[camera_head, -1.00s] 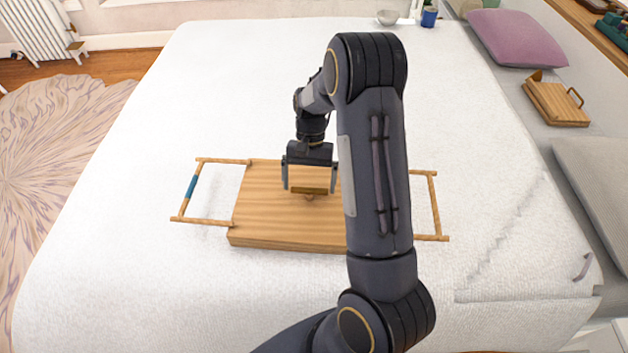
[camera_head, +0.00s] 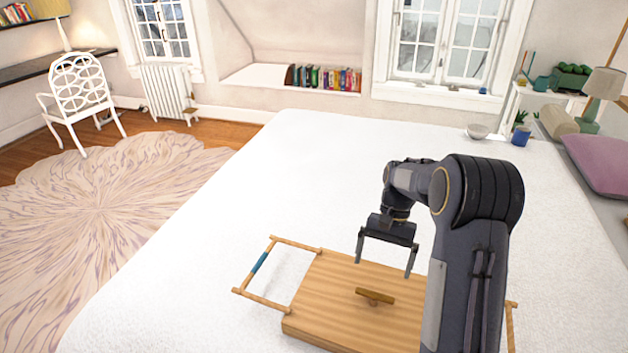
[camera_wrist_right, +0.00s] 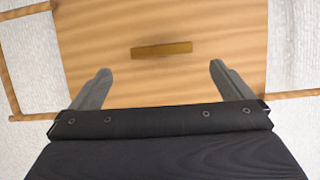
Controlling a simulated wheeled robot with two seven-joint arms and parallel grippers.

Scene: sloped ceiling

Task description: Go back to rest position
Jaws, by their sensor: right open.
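My right gripper (camera_head: 386,258) is open and empty above a wooden tray (camera_head: 335,275) on the white bed. Its two grey fingers also show spread apart in the right wrist view (camera_wrist_right: 163,85). A small wooden piece (camera_head: 374,297) sits on the tray, below and apart from the fingers. It also shows in the right wrist view (camera_wrist_right: 161,50), ahead of the fingertips. The tray has a stick handle with a blue band (camera_head: 260,263) on its left. My right arm hides much of the tray's right side. My left gripper is not in view.
The white bed (camera_head: 290,180) is clear around the tray's far side. A bowl (camera_head: 477,131) and a blue mug (camera_head: 520,137) stand beyond its far right. A pink pillow (camera_head: 600,165) lies at right. A white chair (camera_head: 82,95) and round rug (camera_head: 110,205) are at left.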

